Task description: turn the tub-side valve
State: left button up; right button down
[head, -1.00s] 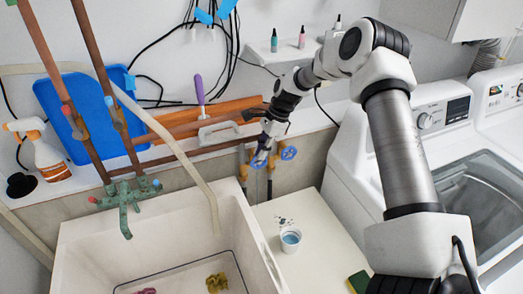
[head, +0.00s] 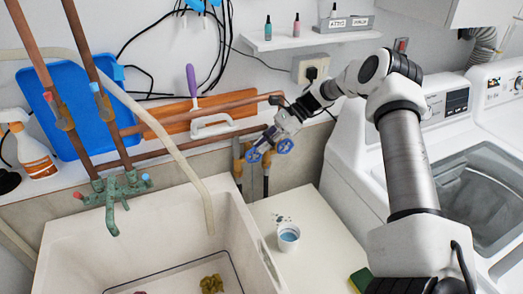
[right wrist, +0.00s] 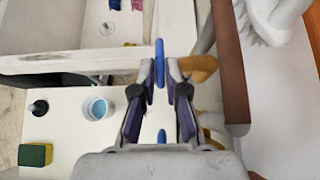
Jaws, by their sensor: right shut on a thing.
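Two blue valve handles sit on brass pipes low on the wall. The tub-side valve (head: 253,156) is the left one, beside the tub's right edge; the other valve (head: 285,146) is just right of it. My right gripper (head: 262,147) reaches in from the right. In the right wrist view its fingertips (right wrist: 159,70) are closed on the tub-side valve's blue handle (right wrist: 159,52), seen edge-on. The other valve's blue handle (right wrist: 161,136) shows lower, between the fingers near the palm. The fingers partly hide the brass bodies. My left gripper is not in view.
The white tub (head: 150,235) stands at left, with a green faucet (head: 116,190) and a pale hose (head: 208,214). A cup of blue liquid (head: 288,237) and a sponge (head: 360,280) are on the white top. Copper pipes (head: 195,116) run above. A washing machine (head: 350,175) stands at right.

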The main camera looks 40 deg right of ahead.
jog(key=shift+d+t+y+b, duration=0.15)
jog(key=shift+t+y+b, duration=0.15)
jog(key=shift+y+b, duration=0.15)
jog(key=c, duration=1.2)
grip_release()
jog(key=v, duration=1.2)
jog(key=shift+w, duration=0.1)
